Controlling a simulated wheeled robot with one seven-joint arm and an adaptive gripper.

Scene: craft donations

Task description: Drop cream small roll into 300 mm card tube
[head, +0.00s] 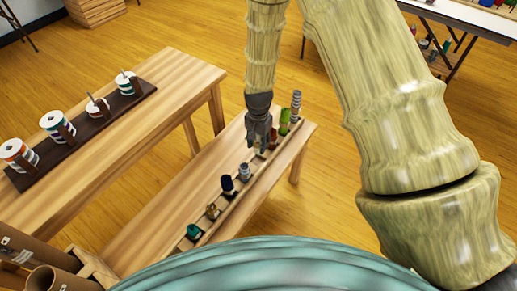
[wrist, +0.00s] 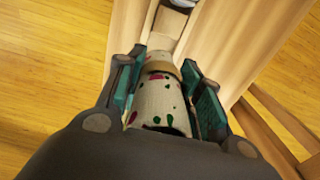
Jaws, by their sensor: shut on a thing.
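My gripper (head: 259,142) is low over the far half of a wooden bench. In the wrist view its two teal-padded fingers are shut on a cream roll (wrist: 160,108) with green and pink specks and a tan band. The head view mostly hides this roll behind the fingers. I cannot tell whether its lower end touches the rack. Brown card tubes stand at the lower left of the head view, one with an open round mouth (head: 50,281) and another (head: 28,248) beside it. Both are cut off by the frame, and I cannot tell which is 300 mm.
A slotted rack on the bench (head: 160,225) holds a teal roll (head: 193,231), a navy roll (head: 227,183), a green roll (head: 284,121), a tall striped grey roll (head: 296,104) and others close by. A higher table (head: 110,150) at left carries white banded spools on a dark tray.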

